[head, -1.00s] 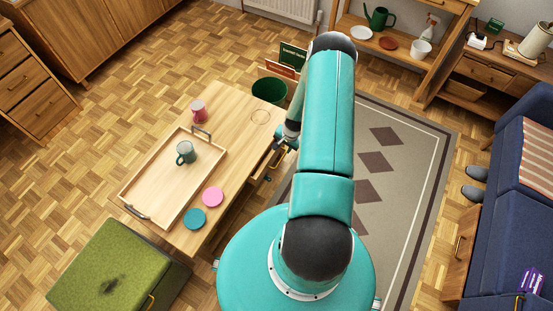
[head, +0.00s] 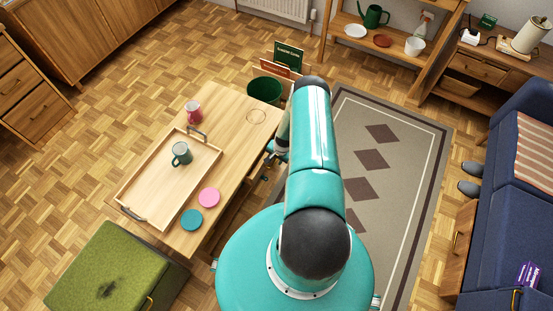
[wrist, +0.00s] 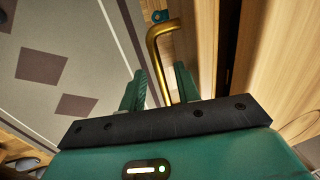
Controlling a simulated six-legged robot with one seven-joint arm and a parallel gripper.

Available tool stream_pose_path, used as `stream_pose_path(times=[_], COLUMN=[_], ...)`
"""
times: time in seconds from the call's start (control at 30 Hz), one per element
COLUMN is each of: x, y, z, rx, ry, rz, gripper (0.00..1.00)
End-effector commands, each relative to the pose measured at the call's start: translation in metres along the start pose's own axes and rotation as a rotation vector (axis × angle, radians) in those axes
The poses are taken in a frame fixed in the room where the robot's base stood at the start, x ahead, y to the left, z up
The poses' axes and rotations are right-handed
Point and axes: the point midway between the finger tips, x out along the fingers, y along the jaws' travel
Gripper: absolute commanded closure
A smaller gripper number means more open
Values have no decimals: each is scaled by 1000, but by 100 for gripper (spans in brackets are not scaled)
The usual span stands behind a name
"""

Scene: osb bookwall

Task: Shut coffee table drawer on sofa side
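The wooden coffee table (head: 228,140) is left of my arm in the head view. Its drawer, on the long side facing the sofa, is mostly hidden by my arm and the table top. In the wrist view the drawer front (wrist: 187,45) shows with its bent brass handle (wrist: 154,50). A dark gap lies between the drawer front and the table top (wrist: 285,60). My gripper (wrist: 160,88) is open, with one finger on each side of the handle and space showing around it. In the head view my gripper (head: 272,160) is beside the table's right edge.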

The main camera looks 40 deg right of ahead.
Motion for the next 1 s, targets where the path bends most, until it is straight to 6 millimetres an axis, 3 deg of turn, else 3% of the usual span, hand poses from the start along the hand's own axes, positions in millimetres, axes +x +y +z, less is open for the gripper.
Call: stream_pose_path(times=[0.23,0.4,0.67,1.0], x=[1,1,1,9], y=[0,0,-2,-43], z=[0,0,0,1], rx=[0,0,0,-2], ry=[-1,-1,-1,0], rz=[0,0,0,0], gripper=[68,100,100,100])
